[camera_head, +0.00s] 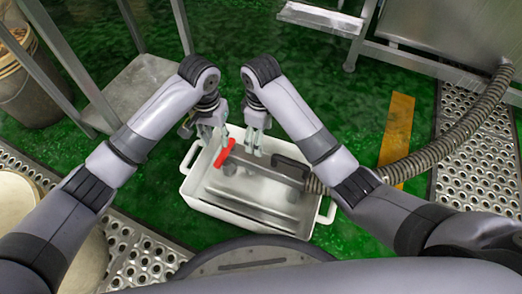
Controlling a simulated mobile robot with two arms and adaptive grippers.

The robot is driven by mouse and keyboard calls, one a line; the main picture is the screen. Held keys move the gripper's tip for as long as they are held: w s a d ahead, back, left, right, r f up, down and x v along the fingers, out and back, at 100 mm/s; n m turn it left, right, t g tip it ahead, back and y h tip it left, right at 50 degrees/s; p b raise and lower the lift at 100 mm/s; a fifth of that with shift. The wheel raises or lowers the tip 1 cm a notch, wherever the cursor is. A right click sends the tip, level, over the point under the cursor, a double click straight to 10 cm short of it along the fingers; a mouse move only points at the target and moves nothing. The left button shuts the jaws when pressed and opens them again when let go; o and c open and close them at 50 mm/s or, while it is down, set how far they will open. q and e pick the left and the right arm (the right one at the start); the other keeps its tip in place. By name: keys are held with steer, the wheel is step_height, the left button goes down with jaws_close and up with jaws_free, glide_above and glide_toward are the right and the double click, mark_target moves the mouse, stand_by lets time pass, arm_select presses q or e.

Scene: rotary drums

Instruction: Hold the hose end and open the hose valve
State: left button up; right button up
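The hose (450,140) is a grey ribbed tube that comes down from the machine at the upper right and passes under my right arm. Its metal end piece (262,167) lies in a white bin (222,210) with a dark handle (290,166) on it. The red valve lever (225,153) is at the left end of the piece. My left gripper (207,140) is just left of and above the red lever, with its fingers apart. My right gripper (258,140) is above the end piece, right of the lever; its finger gap is unclear.
A metal table frame (145,80) with a low shelf stands at the upper left, near a bucket (25,75). A metal machine (455,40) stands at the upper right. A yellow strip (397,135) lies on the green floor. Perforated metal plates (480,155) lie at both sides.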

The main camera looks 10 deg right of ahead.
mark_target(261, 160)
step_height(261, 160, down, 16)
steer(key=shift+r, duration=0.2)
stand_by(0.4)
jaws_close()
stand_by(0.7)
stand_by(0.4)
